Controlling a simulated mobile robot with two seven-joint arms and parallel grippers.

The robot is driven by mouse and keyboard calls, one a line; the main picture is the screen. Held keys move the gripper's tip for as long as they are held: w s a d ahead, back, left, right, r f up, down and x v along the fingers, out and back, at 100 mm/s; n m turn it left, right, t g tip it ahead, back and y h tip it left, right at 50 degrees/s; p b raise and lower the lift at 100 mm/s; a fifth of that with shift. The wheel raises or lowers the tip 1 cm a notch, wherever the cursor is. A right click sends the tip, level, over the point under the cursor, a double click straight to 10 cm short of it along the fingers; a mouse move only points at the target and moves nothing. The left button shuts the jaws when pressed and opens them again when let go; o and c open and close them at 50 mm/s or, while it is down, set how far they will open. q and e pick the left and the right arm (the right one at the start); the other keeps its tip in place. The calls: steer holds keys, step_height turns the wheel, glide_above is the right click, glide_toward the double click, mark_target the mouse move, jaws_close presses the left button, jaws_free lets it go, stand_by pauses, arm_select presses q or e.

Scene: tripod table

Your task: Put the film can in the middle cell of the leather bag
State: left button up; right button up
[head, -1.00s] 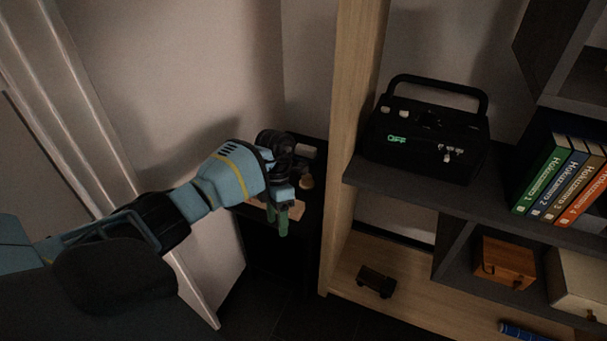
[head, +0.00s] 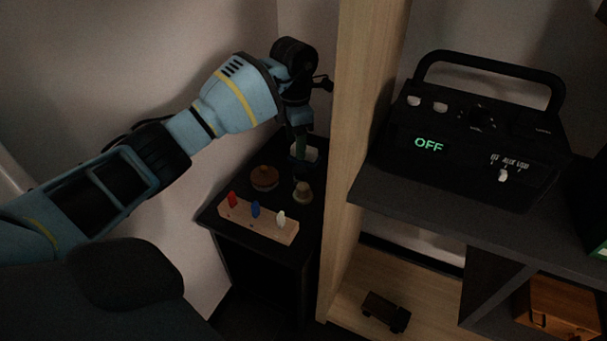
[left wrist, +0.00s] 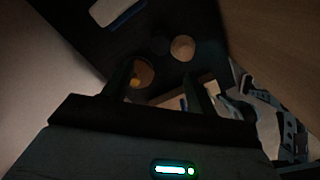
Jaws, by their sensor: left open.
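My left gripper (head: 300,148) is over the back part of a small black table (head: 270,240). In the left wrist view its two fingers (left wrist: 158,82) are apart with nothing held between them. A dark round shape (left wrist: 160,45) lies beyond the fingertips; it may be the film can, but it is too dark to tell. In the head view the gripper hides that spot. My right gripper is not in view.
The table holds a block (head: 258,222) with red, blue and white pegs, a round brown piece (head: 264,178), a cork-topped piece (head: 303,192) and a white item (head: 312,153). A wooden shelf upright (head: 350,150) rises close to the right. A black radio (head: 470,140) stands on the shelf.

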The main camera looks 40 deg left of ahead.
mark_target(299, 169)
arm_select(q)
steer(key=shift+s+f, duration=0.1)
steer(key=shift+f, duration=0.75)
steer(key=shift+f+b, duration=0.3)
steer(key=shift+f, duration=0.1)
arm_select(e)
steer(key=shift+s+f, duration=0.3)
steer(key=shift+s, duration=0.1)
arm_select(q)
steer(key=f+b, duration=0.1)
steer(key=f, duration=0.1)
steer(key=w+f+b, duration=0.1)
steer(key=f, duration=0.2)
steer(key=shift+d+f, duration=0.15)
steer(key=shift+c, duration=0.8)
steer(key=c, duration=1)
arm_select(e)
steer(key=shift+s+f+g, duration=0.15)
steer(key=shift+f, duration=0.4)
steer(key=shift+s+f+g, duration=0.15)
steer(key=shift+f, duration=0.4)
